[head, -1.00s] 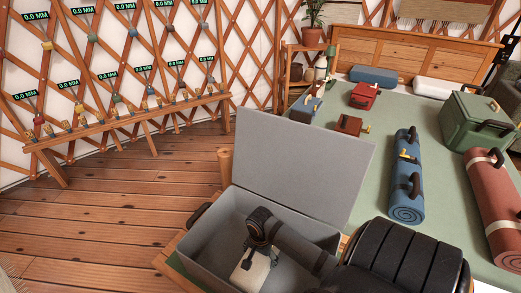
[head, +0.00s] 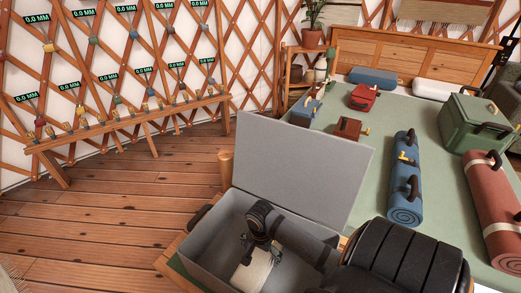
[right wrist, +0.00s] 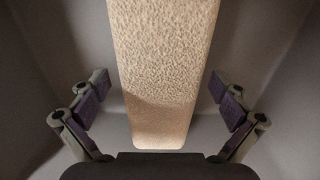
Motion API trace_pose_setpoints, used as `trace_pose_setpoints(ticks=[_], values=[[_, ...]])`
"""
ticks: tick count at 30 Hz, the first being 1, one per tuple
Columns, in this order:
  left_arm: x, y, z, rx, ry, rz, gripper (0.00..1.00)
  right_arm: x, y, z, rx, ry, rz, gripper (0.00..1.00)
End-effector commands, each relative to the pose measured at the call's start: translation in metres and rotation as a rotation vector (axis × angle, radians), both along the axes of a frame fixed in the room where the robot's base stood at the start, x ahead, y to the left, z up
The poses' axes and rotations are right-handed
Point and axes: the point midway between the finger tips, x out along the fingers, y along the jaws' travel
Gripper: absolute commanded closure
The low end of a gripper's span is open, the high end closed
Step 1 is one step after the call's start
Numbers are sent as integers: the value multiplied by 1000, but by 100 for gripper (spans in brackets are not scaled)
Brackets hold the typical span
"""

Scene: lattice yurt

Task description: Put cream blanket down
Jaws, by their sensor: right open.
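The cream blanket (head: 252,272) is a long, pale, fuzzy block inside the grey open box (head: 203,248). In the right wrist view the blanket (right wrist: 165,60) runs down the middle between the two jaws, with a gap on each side. My right gripper (head: 250,248) reaches down into the box above the blanket. Its fingers are spread wide and do not touch the blanket's sides. My arm hides part of the box's inside. My left gripper is out of view.
The box's raised lid (head: 300,165) stands behind my gripper. The green bed (head: 375,190) holds a blue roll (head: 405,190), a red roll (head: 492,205), a green case (head: 468,125) and smaller cases. Wooden floor (head: 110,225) lies clear at left.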

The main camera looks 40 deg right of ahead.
Motion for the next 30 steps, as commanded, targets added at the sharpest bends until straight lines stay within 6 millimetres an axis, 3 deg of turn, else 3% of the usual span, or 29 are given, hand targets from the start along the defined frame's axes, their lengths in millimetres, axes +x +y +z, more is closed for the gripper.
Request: trace_pose_setpoints(ticks=[1, 3, 10, 30], values=[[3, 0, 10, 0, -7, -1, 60, 1, -1, 19, -2, -3, 3, 0], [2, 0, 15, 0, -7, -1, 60, 1, -1, 36, -2, -3, 2, 0], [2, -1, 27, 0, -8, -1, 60, 0, -1, 73, -1, 0, 1, 0], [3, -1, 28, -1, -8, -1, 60, 0, 0, 79, 0, 0, 0, 0]])
